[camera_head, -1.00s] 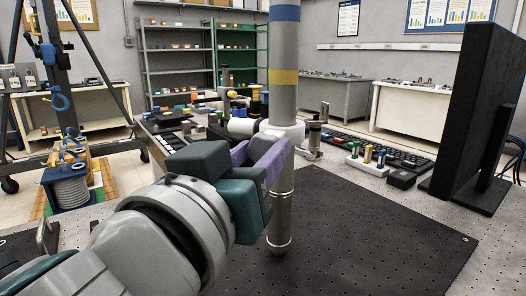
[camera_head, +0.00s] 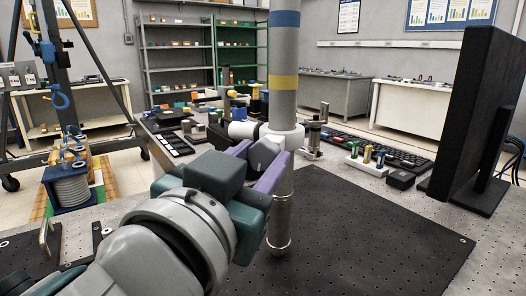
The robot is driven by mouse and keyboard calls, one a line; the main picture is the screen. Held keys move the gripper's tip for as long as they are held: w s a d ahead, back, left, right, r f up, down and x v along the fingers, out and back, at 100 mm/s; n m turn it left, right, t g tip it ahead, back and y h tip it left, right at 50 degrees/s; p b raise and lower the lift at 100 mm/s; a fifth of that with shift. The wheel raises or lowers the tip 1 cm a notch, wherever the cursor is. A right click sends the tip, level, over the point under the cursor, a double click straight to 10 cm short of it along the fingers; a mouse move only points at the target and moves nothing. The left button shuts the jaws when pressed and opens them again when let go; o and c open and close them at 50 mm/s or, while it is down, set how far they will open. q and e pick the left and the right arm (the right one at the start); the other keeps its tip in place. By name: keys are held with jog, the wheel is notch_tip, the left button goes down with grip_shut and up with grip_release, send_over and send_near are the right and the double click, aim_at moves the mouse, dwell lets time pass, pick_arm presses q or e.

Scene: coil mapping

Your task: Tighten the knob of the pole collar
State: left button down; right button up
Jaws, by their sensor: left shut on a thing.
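A grey vertical pole (camera_head: 284,45) with a blue band and a yellow band stands in the middle. A white collar (camera_head: 287,136) goes around it below the yellow band, with a white stub (camera_head: 242,130) on its left. My left gripper (camera_head: 265,150) comes in from the lower left. Its two purple fingers are closed on a small grey part on the near side of the collar, which I take to be the knob (camera_head: 263,152). The fingers partly hide the knob and the collar's lower near side. My right gripper is not in view.
A black perforated mat (camera_head: 370,230) lies at the pole's foot, mostly clear. A black monitor (camera_head: 476,110) stands at the right. A keyboard (camera_head: 380,148), a small block with coloured pegs (camera_head: 368,160) and other small items lie behind.

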pick_arm(q)
jog(key=m+p, duration=0.1)
jog(key=m, duration=0.4)
jog(key=shift+r+m, duration=0.1)
jog(key=shift+m, duration=0.2)
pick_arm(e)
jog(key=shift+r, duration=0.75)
pick_arm(q)
jog(key=m+p, duration=0.1)
jog(key=m, duration=0.3)
jog(key=shift+m, duration=0.3)
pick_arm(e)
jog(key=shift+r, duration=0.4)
pick_arm(q)
jog(key=m, duration=0.5)
jog(key=shift+p, duration=0.35)
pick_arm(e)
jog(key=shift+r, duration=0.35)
pick_arm(q)
jog(key=m, duration=0.4)
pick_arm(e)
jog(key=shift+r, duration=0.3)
pick_arm(q)
jog(key=shift+m+p, duration=0.3)
jog(key=shift+m, duration=0.1)
jog(key=shift+c, duration=2.2)
grip_release()
